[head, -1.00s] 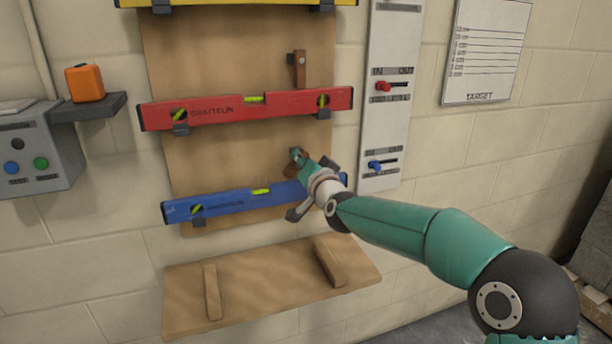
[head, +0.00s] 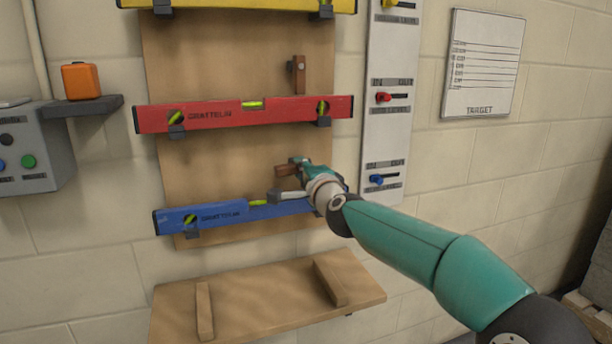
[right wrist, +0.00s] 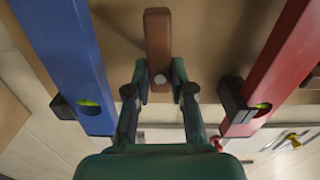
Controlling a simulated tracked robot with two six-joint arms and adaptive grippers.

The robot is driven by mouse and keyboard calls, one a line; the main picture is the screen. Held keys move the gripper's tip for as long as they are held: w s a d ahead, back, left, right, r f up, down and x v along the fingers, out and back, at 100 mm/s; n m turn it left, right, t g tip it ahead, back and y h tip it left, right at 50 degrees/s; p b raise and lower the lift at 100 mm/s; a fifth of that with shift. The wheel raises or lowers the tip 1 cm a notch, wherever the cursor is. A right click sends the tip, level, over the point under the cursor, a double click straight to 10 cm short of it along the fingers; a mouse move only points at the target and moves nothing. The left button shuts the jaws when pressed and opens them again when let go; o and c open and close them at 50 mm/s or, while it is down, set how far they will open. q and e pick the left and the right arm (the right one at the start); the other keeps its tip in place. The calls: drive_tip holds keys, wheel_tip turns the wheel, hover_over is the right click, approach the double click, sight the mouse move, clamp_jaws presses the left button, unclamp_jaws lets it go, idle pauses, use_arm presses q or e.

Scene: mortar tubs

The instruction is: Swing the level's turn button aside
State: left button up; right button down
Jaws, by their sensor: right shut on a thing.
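The blue level (head: 215,217) rests on its brackets low on the wooden board, and it also shows at left in the right wrist view (right wrist: 68,60). Its brown wooden turn button (head: 283,170) lies about level above it, pointing left. In the right wrist view the button (right wrist: 158,45) and its round screw head (right wrist: 160,79) show. My right gripper (right wrist: 160,76) is shut on the button near the screw end, one finger on each side. In the head view my right gripper (head: 296,178) hides the button's right part. My left gripper is out of view.
The red level (head: 240,113) hangs above, with its own turn button (head: 299,74) upright over it. A yellow level (head: 240,5) is at the top edge. A slider panel (head: 386,140) stands right of the board. A wooden shelf (head: 262,300) is below.

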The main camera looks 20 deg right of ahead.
drive_tip(key=shift+d+f+m, duration=0.15)
drive_tip(key=shift+d+m, duration=0.05)
drive_tip(key=shift+m, duration=0.3)
drive_tip(key=c, duration=1)
unclamp_jaws()
drive_tip(key=s, duration=1.2)
drive_tip(key=shift+d, duration=0.15)
